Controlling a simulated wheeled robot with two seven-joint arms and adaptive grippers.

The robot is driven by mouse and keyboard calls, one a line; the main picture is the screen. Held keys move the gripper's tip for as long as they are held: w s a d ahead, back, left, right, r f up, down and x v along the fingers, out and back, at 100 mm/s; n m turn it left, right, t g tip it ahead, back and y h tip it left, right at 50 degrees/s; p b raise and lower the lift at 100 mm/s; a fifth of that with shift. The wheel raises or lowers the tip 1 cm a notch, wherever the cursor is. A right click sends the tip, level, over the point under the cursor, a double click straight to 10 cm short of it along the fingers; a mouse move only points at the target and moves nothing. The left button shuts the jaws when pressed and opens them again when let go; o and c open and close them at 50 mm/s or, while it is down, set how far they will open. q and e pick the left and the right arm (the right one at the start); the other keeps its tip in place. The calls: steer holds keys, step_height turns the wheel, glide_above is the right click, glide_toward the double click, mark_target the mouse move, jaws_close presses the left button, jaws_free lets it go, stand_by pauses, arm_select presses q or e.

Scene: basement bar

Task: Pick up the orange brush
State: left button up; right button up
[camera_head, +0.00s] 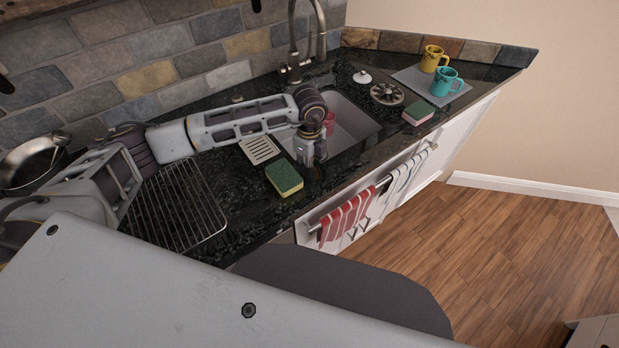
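I cannot make out an orange brush anywhere in the head view. My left arm reaches in from the left over the dark stone counter (232,192). My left gripper (314,178) points down near the front edge of the sink (352,122), just right of a green and yellow sponge (284,178). Its fingers are small and dark against the counter, so I cannot tell whether they are open or shut or hold something. My arm and gripper hide part of the sink and counter. My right gripper is not in view.
A reddish cup (329,122) is in the sink, below the faucet (292,70). A wire rack (175,205) lies at left. Yellow (432,58) and teal (445,82) mugs stand on a grey mat (412,80). Another sponge (418,112) is nearby. Towels (345,218) hang in front.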

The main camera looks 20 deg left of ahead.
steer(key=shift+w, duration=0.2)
arm_select(q)
steer(key=c, duration=0.5)
jaws_close()
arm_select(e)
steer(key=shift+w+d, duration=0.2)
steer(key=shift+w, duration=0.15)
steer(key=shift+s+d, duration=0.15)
